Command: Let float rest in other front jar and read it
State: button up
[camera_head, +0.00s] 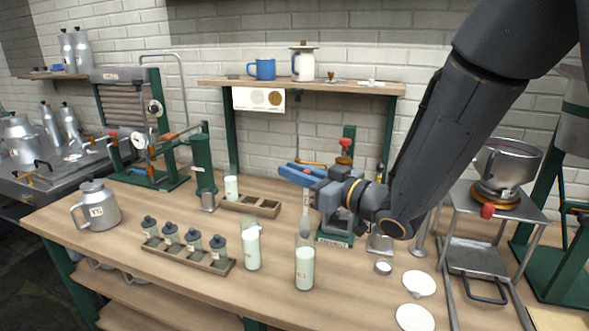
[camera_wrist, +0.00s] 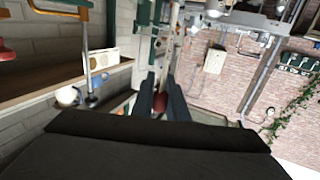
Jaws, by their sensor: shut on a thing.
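Two glass front jars of pale green-white liquid stand on the bench: the left front jar (camera_head: 252,252) and the right front jar (camera_head: 304,270), each with a small label. My gripper (camera_head: 307,177) is above the right jar, its jaws shut on the float (camera_head: 305,202). The float's thin, pale stem hangs upright below the jaws, and its grey lower end is at the mouth of the right jar. I cannot tell how deep it sits or read its scale. In the wrist view the two dark fingers (camera_wrist: 158,103) show a small reddish part between them.
A rack of several small capped bottles (camera_head: 187,250) and a metal can (camera_head: 96,207) stand left. A wooden tray (camera_head: 262,207) with a jar lies behind. White discs (camera_head: 415,318) and a small cup (camera_head: 383,267) lie right. A pot (camera_head: 507,160) sits on a stand at far right.

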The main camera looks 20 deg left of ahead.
notch_tip(320, 180, down, 12)
jog(key=b, duration=0.8)
jog(key=shift+f+b, duration=0.25)
jog(key=shift+b, duration=0.05)
dwell(0.4)
jog(key=o, duration=0.9)
